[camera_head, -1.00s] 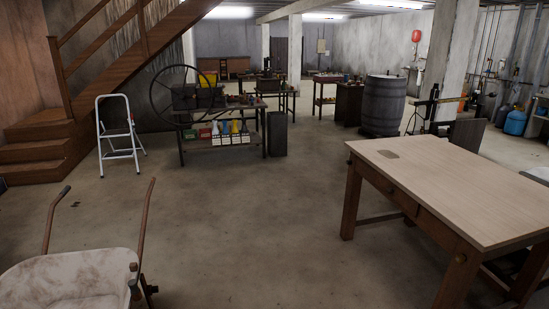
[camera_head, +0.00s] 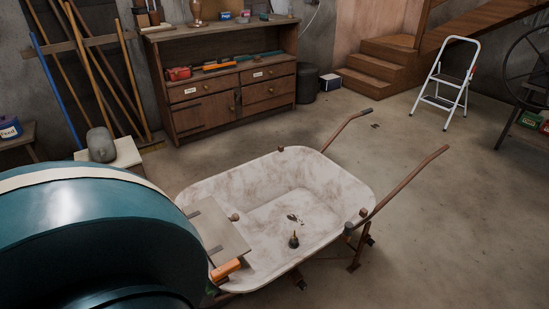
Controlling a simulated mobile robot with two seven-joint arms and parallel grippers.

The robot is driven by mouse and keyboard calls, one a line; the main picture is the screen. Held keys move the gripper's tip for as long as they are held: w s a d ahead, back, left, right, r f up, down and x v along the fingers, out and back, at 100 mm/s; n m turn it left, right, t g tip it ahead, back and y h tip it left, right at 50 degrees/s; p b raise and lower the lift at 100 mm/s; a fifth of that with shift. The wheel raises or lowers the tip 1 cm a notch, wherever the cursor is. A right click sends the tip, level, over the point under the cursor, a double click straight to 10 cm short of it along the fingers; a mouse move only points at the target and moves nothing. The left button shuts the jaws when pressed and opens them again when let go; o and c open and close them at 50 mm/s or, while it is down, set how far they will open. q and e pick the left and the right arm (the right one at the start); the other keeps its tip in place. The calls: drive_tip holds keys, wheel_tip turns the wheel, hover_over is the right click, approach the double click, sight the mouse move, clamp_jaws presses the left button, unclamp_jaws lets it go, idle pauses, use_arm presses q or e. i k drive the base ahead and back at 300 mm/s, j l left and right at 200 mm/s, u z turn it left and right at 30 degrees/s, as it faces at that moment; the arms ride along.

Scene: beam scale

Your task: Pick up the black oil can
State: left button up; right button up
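A small dark can with a thin upright spout (camera_head: 294,241), which looks like the black oil can, stands in the wheelbarrow. The wheelbarrow's pale, stained tray (camera_head: 215,181) is in the lower middle of the head view. A small dark and light item (camera_head: 295,219) lies just behind the can; it is too small to make out. Neither of my grippers is in view.
A large teal rounded body (camera_head: 90,225) fills the lower left. A flat grey board (camera_head: 217,232) lies over the wheelbarrow's left side. Its handles (camera_head: 405,180) point up and right. A wooden cabinet (camera_head: 225,95) stands behind. Floor at right is clear up to a stepladder (camera_head: 447,83).

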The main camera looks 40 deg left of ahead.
sight(293, 242)
drive_tip(key=i+l+u, duration=0.2)
drive_tip(key=u, duration=0.15)
drive_tip(key=i+l+u, duration=0.15)
drive_tip(key=l+u, duration=0.2)
drive_tip(key=i+l+u, duration=0.15)
drive_tip(key=u, duration=0.2)
drive_tip(key=k+l, duration=0.05)
drive_tip(key=l, duration=0.05)
